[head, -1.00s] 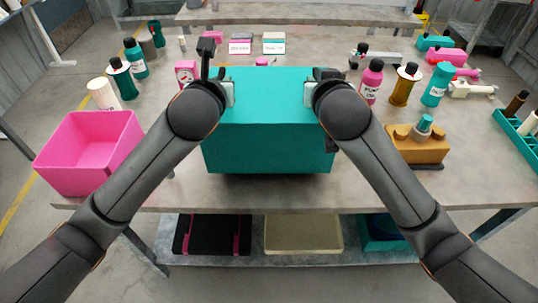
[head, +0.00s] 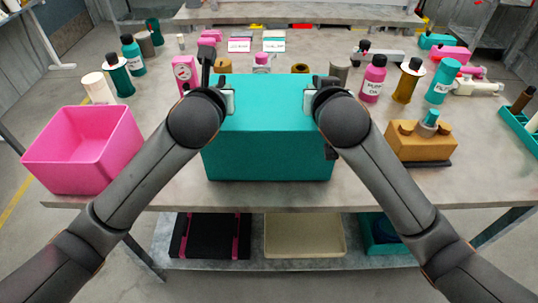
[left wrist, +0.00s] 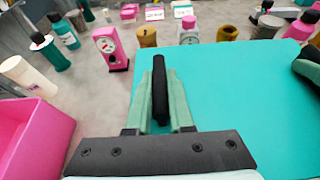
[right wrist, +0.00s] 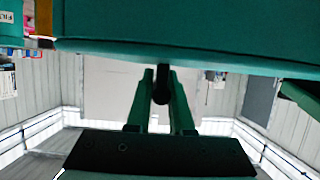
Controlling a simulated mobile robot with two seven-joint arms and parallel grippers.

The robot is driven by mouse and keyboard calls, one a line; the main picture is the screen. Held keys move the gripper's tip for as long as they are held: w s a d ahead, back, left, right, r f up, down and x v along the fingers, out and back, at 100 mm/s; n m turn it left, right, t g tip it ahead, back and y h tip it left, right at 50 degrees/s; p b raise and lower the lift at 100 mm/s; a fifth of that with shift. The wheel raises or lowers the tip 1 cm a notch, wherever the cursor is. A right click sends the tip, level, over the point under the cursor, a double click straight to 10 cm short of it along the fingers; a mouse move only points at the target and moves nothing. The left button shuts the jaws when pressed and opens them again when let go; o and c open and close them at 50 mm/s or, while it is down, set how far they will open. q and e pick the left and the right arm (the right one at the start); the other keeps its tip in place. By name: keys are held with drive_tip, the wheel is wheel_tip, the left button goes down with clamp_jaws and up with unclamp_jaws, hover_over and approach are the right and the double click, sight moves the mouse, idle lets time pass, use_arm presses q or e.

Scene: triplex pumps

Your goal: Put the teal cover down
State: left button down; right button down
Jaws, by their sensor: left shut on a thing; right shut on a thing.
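The teal cover (head: 267,155) is a large box shape in the middle of the head view, level, in front of my arms' ends. My left gripper (head: 230,101) is at its left side, and my right gripper (head: 308,101) is at its right side. In the left wrist view the fingers (left wrist: 160,98) are closed on a dark handle beside the cover's teal top (left wrist: 230,105). In the right wrist view the fingers (right wrist: 161,90) are closed on a dark handle under the cover's teal face (right wrist: 180,30). Whether its underside touches the table cannot be told.
The grey table (head: 190,185) holds a pink bin (head: 82,150) at left and an orange-brown block with pegs (head: 420,147) at right. Several bottles stand on both sides. A pink gauge (head: 185,73) and small parts stand close behind the cover. Bare tabletop shows along the front edge.

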use_arm(q)
drive_tip(key=shift+w+a+f+b, duration=0.1)
drive_tip(key=shift+a+f+b, duration=0.05)
drive_tip(key=shift+f+b, duration=0.3)
use_arm(e)
drive_tip(key=shift+d+f, duration=0.15)
drive_tip(key=shift+f, duration=0.35)
use_arm(q)
drive_tip(key=c, duration=1.2)
unclamp_jaws()
drive_tip(key=shift+f, duration=0.2)
drive_tip(key=shift+c, duration=0.2)
use_arm(e)
drive_tip(key=c, duration=1.2)
unclamp_jaws()
drive_tip(key=shift+f, duration=0.15)
drive_tip(key=shift+c, duration=0.2)
use_arm(q)
drive_tip(key=o, duration=0.4)
use_arm(e)
drive_tip(key=o, duration=0.4)
use_arm(q)
drive_tip(key=shift+o, duration=0.2)
use_arm(e)
drive_tip(key=shift+o, duration=0.2)
use_arm(q)
drive_tip(key=shift+r, duration=0.1)
